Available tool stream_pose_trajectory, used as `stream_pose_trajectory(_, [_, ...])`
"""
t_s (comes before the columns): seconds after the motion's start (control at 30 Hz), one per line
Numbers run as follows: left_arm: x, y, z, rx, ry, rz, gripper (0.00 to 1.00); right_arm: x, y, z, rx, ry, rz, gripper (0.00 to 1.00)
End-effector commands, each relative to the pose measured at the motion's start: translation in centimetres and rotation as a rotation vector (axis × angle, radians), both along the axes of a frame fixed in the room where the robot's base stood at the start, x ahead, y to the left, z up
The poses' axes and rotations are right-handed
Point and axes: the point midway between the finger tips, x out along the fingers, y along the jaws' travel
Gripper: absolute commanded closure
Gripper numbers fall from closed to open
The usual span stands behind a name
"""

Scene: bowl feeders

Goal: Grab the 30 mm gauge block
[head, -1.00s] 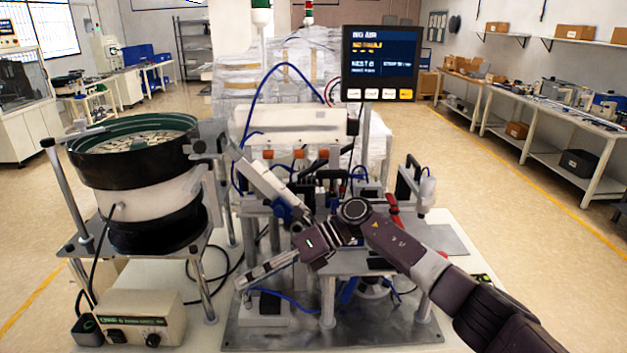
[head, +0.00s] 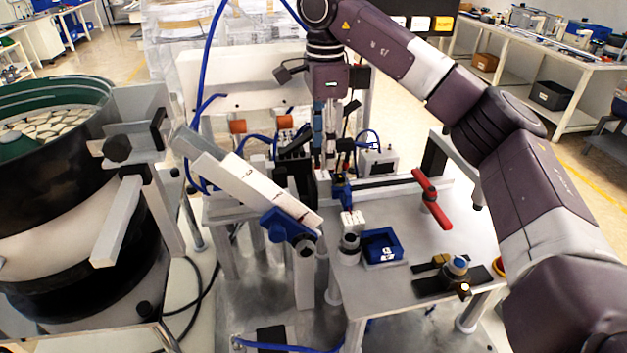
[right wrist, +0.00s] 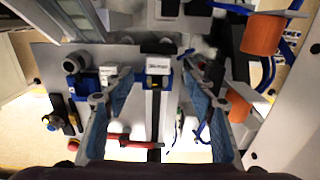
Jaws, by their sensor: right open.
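I cannot make out a 30 mm marking on any block. A pale block with dark print (right wrist: 158,65) lies at the end of the slide rail in the right wrist view, seen between my fingers. Another small white block (head: 352,218) sits near a round post, beside the blue tray (head: 382,246); it also shows in the right wrist view (right wrist: 108,72). My right gripper (head: 325,160) points down over the rail's left end, its tips partly lost in clutter. In the right wrist view its fingers (right wrist: 155,98) are wide apart and empty. My left gripper is out of view.
A red handle (head: 431,197) stands by the rail, and a black fixture with a button (head: 457,268) is at the plate's front right. A sloped white chute (head: 245,187) comes down from the bowl feeder (head: 45,200). Orange cylinders (right wrist: 263,35) are near the right finger.

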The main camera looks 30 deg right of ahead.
Motion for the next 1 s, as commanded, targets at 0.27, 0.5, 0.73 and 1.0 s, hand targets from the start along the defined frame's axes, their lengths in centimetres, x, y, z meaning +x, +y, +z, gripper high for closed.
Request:
stream_pose_trajectory(0.27, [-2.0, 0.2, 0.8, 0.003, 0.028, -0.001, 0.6, -0.2, 0.0, -3.0, -0.001, 0.005, 0.0, 0.49])
stream_pose_trajectory(0.5, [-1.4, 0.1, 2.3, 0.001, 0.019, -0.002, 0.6, -0.3, 0.1, -6.5, 0.0, 0.005, -0.001, 0.49])
stream_pose_trajectory(0.73, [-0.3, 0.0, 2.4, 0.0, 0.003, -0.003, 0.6, -0.2, 0.1, -7.5, 0.001, 0.002, -0.001, 0.49])
stream_pose_trajectory(1.0, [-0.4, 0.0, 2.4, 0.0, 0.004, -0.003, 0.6, -0.2, 0.1, -7.5, 0.001, 0.002, -0.001, 0.68])
